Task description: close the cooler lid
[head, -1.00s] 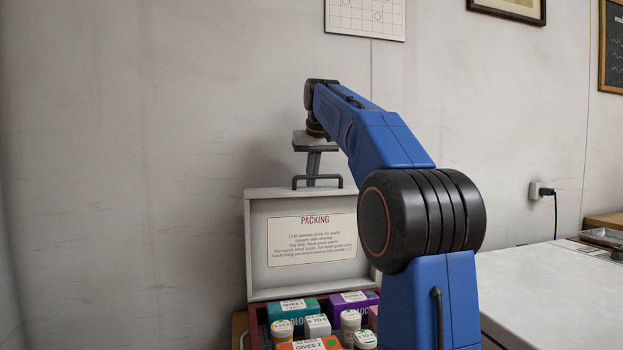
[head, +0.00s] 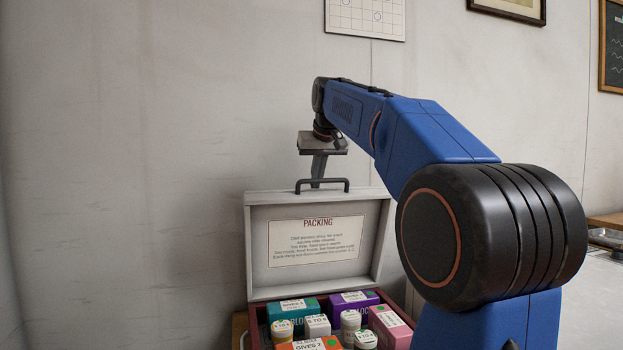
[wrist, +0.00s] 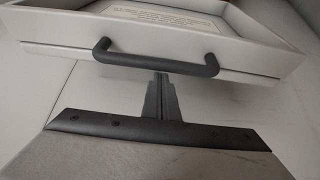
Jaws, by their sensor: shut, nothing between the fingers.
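The cooler lid (head: 376,228) stands open and upright at the back of the cooler (head: 257,320), its inner side with a "PACKING" label facing the camera. A dark handle (head: 322,181) sits on the lid's top edge; it also shows in the wrist view (wrist: 155,62). My gripper (head: 318,183) is shut and empty, pointing down at the lid's top edge, behind the handle. In the wrist view, my gripper's fingers (wrist: 162,82) end close to the lid's outer side; I cannot tell whether they touch it.
The cooler is filled with several boxes and bottles, among them a teal box (head: 292,308), a purple box (head: 352,299) and a pink box (head: 390,326). A wall stands close behind the lid. A white worktop (head: 597,290) is at the right.

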